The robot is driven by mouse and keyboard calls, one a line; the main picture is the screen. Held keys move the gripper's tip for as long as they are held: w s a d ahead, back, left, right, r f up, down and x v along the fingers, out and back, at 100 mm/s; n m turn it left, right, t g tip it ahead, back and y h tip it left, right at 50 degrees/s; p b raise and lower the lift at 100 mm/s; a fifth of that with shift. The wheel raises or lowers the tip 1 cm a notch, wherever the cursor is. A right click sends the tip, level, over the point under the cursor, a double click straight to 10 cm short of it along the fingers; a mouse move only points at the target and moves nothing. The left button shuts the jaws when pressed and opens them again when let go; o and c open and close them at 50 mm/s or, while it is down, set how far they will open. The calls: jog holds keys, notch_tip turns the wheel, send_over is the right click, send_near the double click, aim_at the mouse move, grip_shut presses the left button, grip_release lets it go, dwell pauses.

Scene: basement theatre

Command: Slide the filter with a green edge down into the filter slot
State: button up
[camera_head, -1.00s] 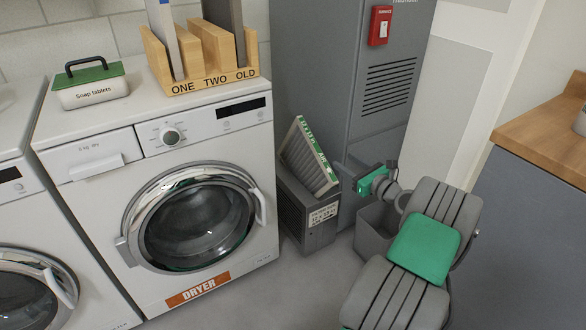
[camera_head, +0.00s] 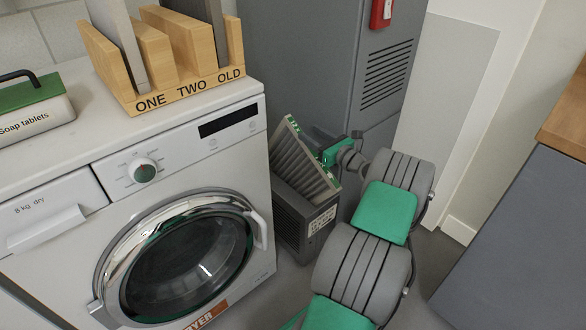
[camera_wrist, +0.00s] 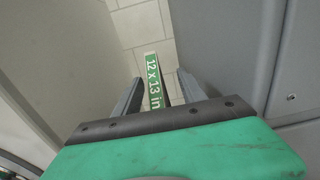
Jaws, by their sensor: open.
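The filter with the green edge (camera_head: 298,166) stands tilted, its lower end in or at the top of the grey filter slot housing (camera_head: 292,218), between the dryer and the tall grey cabinet. Its grey pleated face shows. How deep it sits is hidden. My gripper (camera_head: 318,150) is at the filter's upper right side in the head view. In the wrist view my gripper (camera_wrist: 157,92) is open, and the green edge (camera_wrist: 153,80), printed "12 x 13 in", lies between the two fingers, with gaps beside it. Contact is not visible.
The dryer (camera_head: 190,160) stands close on the left. On it are a wooden rack (camera_head: 190,88) marked ONE, TWO, OLD with grey panels, and a soap tablets box (camera_head: 30,110). The tall grey cabinet (camera_head: 300,60) stands behind. Open floor lies at the right, before a counter (camera_head: 520,235).

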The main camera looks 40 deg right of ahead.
aim_at(296, 126)
jog(key=w+b, duration=0.1)
jog(key=w, duration=0.1)
jog(key=w+a+b, duration=0.1)
jog(key=w, duration=0.1)
jog(key=w+b, duration=0.1)
jog(key=w, duration=0.1)
jog(key=shift+w+a, duration=0.3)
jog(key=shift+a, duration=0.05)
jog(key=shift+w+d+r, duration=0.1)
jog(key=shift+w+r, duration=0.05)
grip_shut()
dwell(0.8)
